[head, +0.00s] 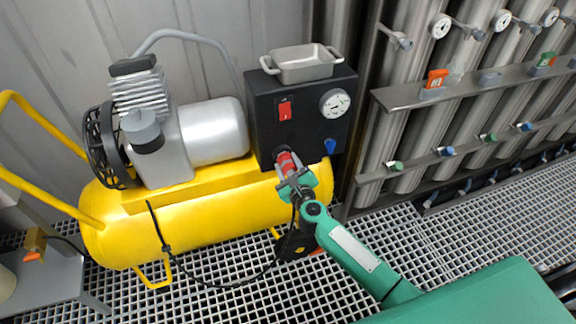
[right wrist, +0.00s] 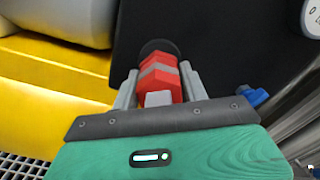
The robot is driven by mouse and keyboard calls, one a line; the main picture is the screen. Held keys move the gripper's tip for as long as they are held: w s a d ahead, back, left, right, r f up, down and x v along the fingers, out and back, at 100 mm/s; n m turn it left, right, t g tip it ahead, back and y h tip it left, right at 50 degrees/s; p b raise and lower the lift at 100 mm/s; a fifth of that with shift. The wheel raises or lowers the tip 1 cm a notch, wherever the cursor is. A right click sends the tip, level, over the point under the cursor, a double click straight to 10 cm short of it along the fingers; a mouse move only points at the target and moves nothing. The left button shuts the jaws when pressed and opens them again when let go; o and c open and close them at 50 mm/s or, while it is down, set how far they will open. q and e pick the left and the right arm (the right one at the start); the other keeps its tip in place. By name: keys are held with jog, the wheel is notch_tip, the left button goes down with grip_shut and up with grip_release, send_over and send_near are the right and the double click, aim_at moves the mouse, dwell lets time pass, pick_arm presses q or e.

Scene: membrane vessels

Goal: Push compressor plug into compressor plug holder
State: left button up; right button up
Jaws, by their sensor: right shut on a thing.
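My right gripper (head: 291,176) is shut on the red compressor plug (head: 287,163) at the lower left of the black compressor box (head: 262,115). In the right wrist view the plug (right wrist: 160,77) sits between the two grey fingers (right wrist: 158,92), with a grey band across it. Its far end meets a dark round piece (right wrist: 158,46) at the box face, which looks like the plug holder. I cannot tell how deep the plug sits in it. My left gripper is not in view.
The yellow tank (head: 200,220) lies below and left. The box carries a red switch (head: 285,110), a gauge (head: 335,102), a blue knob (head: 329,147) and a metal tray (head: 303,64) on top. A black cable (head: 230,285) hangs low. Steel vessels (head: 400,140) stand right.

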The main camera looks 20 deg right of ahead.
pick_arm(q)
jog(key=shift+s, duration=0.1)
pick_arm(e)
jog(key=shift+w, duration=0.35)
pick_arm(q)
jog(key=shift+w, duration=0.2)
pick_arm(e)
jog(key=shift+w, duration=0.25)
jog(key=o, duration=1.4)
jog(key=shift+c, duration=0.2)
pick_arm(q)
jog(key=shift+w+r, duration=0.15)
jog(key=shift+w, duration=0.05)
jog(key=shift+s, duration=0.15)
pick_arm(e)
jog(key=s, duration=0.4)
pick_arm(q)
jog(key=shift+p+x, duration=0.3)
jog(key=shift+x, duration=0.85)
pick_arm(e)
jog(key=s, duration=0.9)
jog(key=shift+s+d, duration=0.2)
jog(key=shift+s, duration=0.2)
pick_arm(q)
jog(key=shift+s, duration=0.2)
